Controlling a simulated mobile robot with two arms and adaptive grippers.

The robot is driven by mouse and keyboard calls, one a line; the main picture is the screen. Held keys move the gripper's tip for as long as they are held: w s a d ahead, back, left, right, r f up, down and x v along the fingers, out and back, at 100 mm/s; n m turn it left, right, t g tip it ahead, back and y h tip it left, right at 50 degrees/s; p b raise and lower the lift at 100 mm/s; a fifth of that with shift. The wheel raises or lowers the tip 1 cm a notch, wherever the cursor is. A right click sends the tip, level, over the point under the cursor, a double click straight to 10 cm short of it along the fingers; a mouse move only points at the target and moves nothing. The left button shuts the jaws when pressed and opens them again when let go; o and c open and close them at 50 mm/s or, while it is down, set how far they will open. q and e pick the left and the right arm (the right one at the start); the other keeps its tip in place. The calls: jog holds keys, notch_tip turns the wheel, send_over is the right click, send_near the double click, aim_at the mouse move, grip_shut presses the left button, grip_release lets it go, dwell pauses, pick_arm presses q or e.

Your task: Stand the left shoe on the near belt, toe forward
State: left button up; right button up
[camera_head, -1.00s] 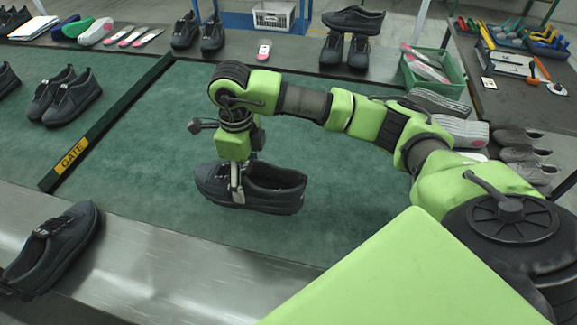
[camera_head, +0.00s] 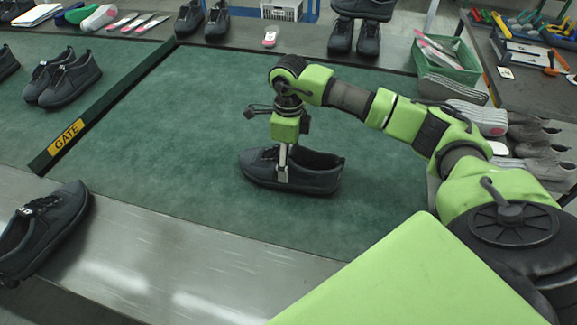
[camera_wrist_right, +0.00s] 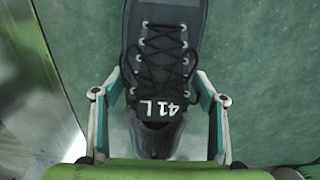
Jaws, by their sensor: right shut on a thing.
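A dark grey lace-up shoe (camera_head: 318,178) is upright over the green belt (camera_head: 200,110), its toe to the left and its heel to the right in the head view. In the right wrist view the shoe (camera_wrist_right: 165,60) shows its laces and a white "41 L" mark on the tongue, with the toe end cut off at the top. My right gripper (camera_head: 283,172) is shut on the shoe from above, one finger on each side, as the right wrist view also shows (camera_wrist_right: 160,108). Whether the sole touches the belt is hard to tell. My left gripper is not in view.
A dark bar marked GATE (camera_head: 67,136) crosses the belt at left, with a pair of shoes (camera_head: 62,78) beyond it. The belt between gate and held shoe is clear.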

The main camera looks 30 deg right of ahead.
jog(key=shift+w+f, duration=0.1)
jog(key=shift+f, duration=0.35)
jog(key=shift+r, duration=0.1)
jog(key=o, duration=1.4)
jog(key=shift+o, duration=0.2)
notch_tip(320, 180, up, 12)
jog(key=shift+b, duration=0.6)
